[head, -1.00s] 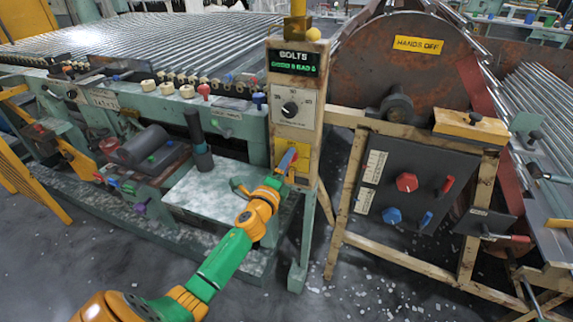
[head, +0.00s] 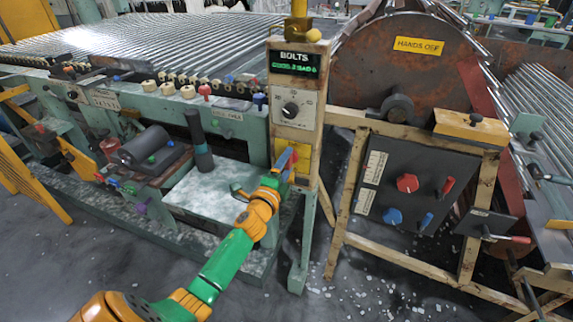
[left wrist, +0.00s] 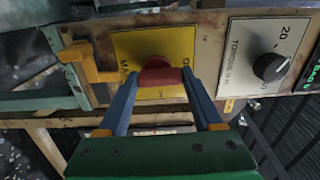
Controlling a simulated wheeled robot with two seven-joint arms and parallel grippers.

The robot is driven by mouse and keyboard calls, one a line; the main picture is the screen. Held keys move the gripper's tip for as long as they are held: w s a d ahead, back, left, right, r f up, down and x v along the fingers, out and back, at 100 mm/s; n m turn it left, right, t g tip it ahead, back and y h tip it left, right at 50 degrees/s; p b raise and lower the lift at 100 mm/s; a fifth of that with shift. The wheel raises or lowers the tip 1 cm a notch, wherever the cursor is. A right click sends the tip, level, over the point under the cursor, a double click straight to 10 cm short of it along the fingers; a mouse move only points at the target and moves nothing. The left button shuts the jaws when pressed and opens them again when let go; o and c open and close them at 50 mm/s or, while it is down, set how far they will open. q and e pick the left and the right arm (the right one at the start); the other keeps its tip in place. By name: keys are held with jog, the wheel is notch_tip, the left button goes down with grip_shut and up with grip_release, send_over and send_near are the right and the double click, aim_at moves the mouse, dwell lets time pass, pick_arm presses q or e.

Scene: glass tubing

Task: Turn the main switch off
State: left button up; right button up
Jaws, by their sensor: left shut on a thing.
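The main switch is a red handle (left wrist: 160,77) on a yellow plate (left wrist: 140,47), seen in the left wrist view with lettering partly hidden. In the head view the yellow plate (head: 304,153) is low on the front of the control post, below the dial. My left gripper (head: 288,160) is at the plate, and its blue fingers (left wrist: 160,83) are shut on the red handle, one on each side. The fingers and handle hide part of the plate. My right gripper does not show.
The post carries a torque dial (head: 291,110) and a green-lit "BOLTS" display (head: 299,65). A yellow hook-shaped bracket (left wrist: 88,60) sticks out beside the plate. A dark panel (head: 398,185) with red and blue knobs stands to the right.

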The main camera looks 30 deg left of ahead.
pick_arm(q)
jog(key=o, duration=1.4)
jog(key=shift+c, duration=0.2)
jog(key=shift+s, duration=0.1)
jog(key=v, duration=0.7)
